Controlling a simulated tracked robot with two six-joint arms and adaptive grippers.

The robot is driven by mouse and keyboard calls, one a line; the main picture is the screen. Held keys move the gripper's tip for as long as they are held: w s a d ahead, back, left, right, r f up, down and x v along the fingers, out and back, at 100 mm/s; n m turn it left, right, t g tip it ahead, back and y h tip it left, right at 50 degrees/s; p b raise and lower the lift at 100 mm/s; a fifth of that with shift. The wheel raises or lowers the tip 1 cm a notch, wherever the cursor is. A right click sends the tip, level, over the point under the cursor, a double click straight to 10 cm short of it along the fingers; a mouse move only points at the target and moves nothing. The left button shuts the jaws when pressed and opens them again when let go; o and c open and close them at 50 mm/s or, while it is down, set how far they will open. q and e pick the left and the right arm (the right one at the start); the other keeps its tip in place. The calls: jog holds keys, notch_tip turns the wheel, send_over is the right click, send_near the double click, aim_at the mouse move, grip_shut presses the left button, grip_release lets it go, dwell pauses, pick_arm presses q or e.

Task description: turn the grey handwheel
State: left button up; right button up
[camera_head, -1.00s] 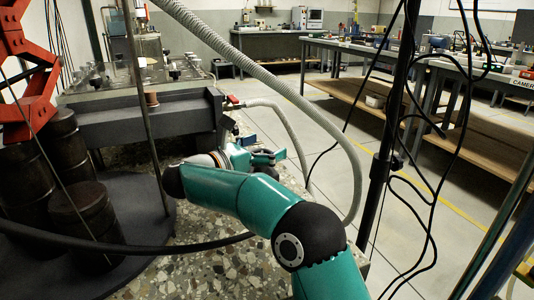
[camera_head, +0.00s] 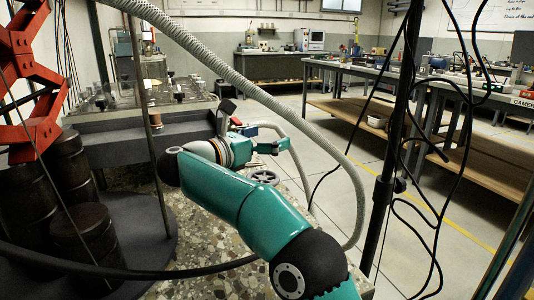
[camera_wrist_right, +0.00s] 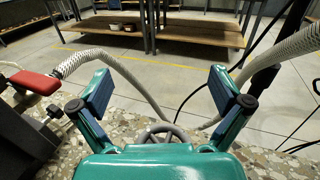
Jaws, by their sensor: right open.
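The grey handwheel (camera_head: 264,177) stands low over the speckled stone surface, just below my right gripper in the head view. In the right wrist view the handwheel (camera_wrist_right: 163,132) shows its upper rim and spokes beyond the green palm. Its lower part is hidden by the palm. My right gripper (camera_head: 270,139) is open, with nothing between its fingers. In the right wrist view the open right gripper (camera_wrist_right: 162,88) has its two fingers spread wide, one on each side of the wheel in the picture. I cannot tell the exact gap to the wheel. My left gripper is not in view.
A red handle (camera_wrist_right: 36,82) sits at the left of the wrist view, beside a ribbed hose (camera_wrist_right: 130,82). A dark tank (camera_head: 130,130) stands left of my arm. Dark drums (camera_head: 85,232) stand at the lower left. A black pole (camera_head: 385,160) and hanging cables are at the right.

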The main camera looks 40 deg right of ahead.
jog(key=s+a+f+n+t+y+p, duration=0.25)
jog(key=s+a+n+t, duration=0.4)
jog(key=t, duration=0.35)
jog(key=n+t+y, duration=0.3)
jog(key=n+y, duration=0.1)
jog(key=y, duration=0.2)
send_near(262, 170)
jog(key=x, duration=0.6)
jog(key=shift+w+d+f, duration=0.2)
jog(key=shift+w, duration=0.1)
jog(key=shift+c, duration=0.2)
